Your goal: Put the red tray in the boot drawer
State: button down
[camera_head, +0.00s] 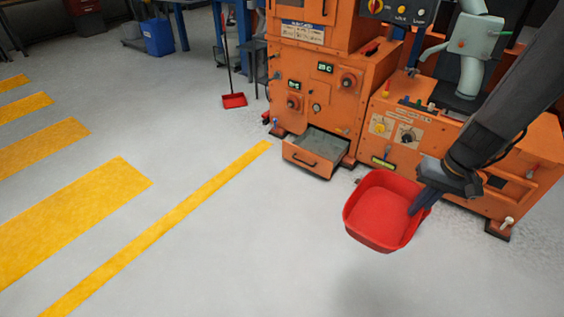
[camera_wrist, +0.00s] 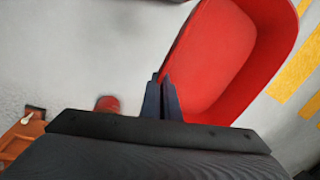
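The red tray (camera_head: 381,213) is held in the air by my gripper (camera_head: 420,200), in front of the orange machine. My gripper is shut on the tray's right wall in the head view. In the wrist view the tray (camera_wrist: 215,55) fills the top right, and my gripper (camera_wrist: 161,85) pinches its near wall. The tray's inside looks empty. The boot drawer (camera_head: 315,152) is the grey-topped orange drawer low on the machine; it is pulled out, and its inside looks empty. The tray is right of the drawer in the picture and nearer the camera.
The orange machine (camera_head: 345,95) stands behind the drawer, and its wider orange base (camera_head: 440,140) is to the right. A red dustpan (camera_head: 234,100) and a blue bin (camera_head: 158,37) are farther back. The floor (camera_head: 240,240) left of the tray is clear, with yellow markings.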

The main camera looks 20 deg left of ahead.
aim_at(319, 152)
jog(key=u, duration=0.7)
jog(key=k, duration=0.95)
jog(key=u, duration=1.05)
jog(key=i, duration=3.9)
jog(key=z, duration=1.1)
jog(key=i, duration=0.8)
jog(key=z, duration=1.5)
jog(key=i, duration=0.65)
jog(key=z, duration=0.4)
